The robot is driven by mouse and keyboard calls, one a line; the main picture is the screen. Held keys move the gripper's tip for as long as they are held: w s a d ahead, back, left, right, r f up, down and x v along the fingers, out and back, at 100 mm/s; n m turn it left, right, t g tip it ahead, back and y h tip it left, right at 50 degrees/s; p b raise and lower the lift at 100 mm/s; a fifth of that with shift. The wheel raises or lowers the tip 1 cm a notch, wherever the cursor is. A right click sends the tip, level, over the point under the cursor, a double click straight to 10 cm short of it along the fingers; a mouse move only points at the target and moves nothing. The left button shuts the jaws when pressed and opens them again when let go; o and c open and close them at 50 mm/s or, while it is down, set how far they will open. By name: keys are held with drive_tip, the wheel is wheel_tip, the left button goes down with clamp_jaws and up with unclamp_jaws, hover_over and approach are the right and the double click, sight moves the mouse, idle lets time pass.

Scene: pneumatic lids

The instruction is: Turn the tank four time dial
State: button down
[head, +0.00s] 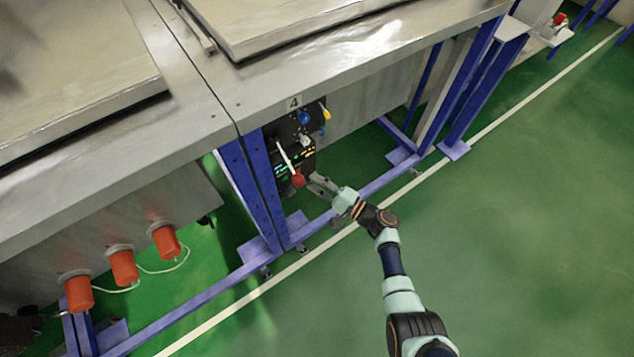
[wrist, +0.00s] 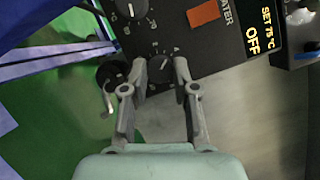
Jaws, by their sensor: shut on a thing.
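The tank four control panel (head: 295,145) is a dark box under the tank edge, below the "4" label (head: 294,103). In the wrist view a round black dial (wrist: 161,69) with a white pointer line and scale marks sits between my fingertips. My gripper (wrist: 160,75) has its two fingers on either side of this dial and is shut on it. Whether it is the time dial cannot be read. In the head view my gripper (head: 314,182) reaches the panel's lower part, where the dial is too small to make out.
Another dial (wrist: 131,9), an orange patch (wrist: 204,13) and a display reading "SET 75 °C OFF" (wrist: 262,30) are close by. A red-knobbed lever (head: 298,180) stands beside my gripper. The green floor at right is clear.

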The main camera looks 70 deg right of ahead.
drive_tip(key=shift+m+h, duration=0.3)
drive_tip(key=shift+m, duration=0.6)
drive_tip(key=shift+t, duration=0.3)
drive_tip(key=c, duration=0.9)
unclamp_jaws()
drive_tip(key=v, duration=1.2)
